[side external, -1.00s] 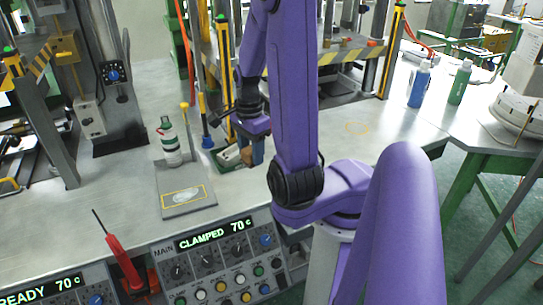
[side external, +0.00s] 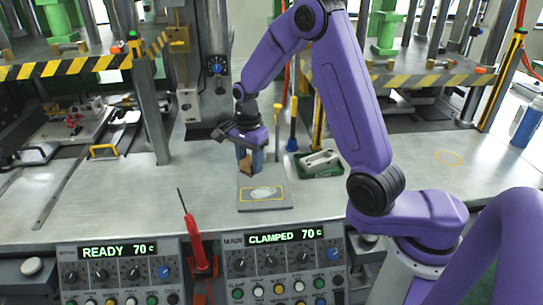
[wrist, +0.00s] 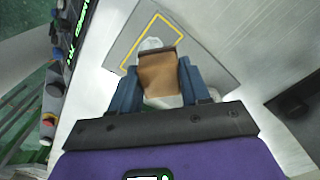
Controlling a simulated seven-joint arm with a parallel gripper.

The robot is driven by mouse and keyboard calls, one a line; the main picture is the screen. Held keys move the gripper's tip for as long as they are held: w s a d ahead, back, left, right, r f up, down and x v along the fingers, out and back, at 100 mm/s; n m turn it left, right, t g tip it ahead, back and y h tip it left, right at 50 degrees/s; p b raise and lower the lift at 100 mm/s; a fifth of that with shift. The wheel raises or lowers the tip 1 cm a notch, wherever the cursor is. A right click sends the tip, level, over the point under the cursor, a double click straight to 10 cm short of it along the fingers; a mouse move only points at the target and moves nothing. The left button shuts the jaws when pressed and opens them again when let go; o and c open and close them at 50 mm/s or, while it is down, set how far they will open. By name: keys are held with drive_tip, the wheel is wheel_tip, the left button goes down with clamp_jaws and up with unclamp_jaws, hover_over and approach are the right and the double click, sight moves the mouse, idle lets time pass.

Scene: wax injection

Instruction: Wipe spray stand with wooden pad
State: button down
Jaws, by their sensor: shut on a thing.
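The spray stand (side external: 247,204) is a flat grey plate near the table's front edge, with a yellow outline and a whitish smear (side external: 263,192) inside it. It also shows in the wrist view (wrist: 117,50). My gripper (side external: 250,165) is shut on the brown wooden pad (side external: 246,168), at the back part of the stand. In the wrist view the pad (wrist: 160,80) sits between the two blue fingers and covers part of the outlined area. I cannot tell whether the pad touches the plate.
A green tray (side external: 323,173) with light-coloured parts stands right of the stand. A red tool (side external: 193,240) stands upright at the front left by the control panels (side external: 285,265). Press posts rise behind. A blue bottle (side external: 526,125) is at the far right.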

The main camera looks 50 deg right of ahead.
drive_tip(key=shift+w+a+f, duration=0.15)
drive_tip(key=shift+w+a, duration=0.3)
drive_tip(key=shift+a, duration=0.1)
drive_tip(key=shift+a+f, duration=0.1)
drive_tip(key=shift+f, duration=0.45)
hover_over(245, 195)
drive_tip(key=shift+s+f, duration=0.15)
drive_tip(key=shift+f, duration=2.1)
drive_tip(key=shift+s+d+f, duration=0.25)
drive_tip(key=shift+d+f, duration=0.05)
drive_tip(key=shift+f, duration=0.3)
drive_tip(key=shift+s+d+f, duration=0.2)
drive_tip(key=shift+d+f, duration=0.05)
drive_tip(key=shift+f, duration=0.35)
drive_tip(key=shift+s+d, duration=2.65)
drive_tip(key=shift+s, duration=0.2)
drive_tip(key=shift+w+a, duration=3.15)
drive_tip(key=shift+w, duration=0.25)
drive_tip(key=shift+d+r, duration=0.1)
drive_tip(key=shift+r, duration=3.95)
drive_tip(key=shift+s, duration=0.1)
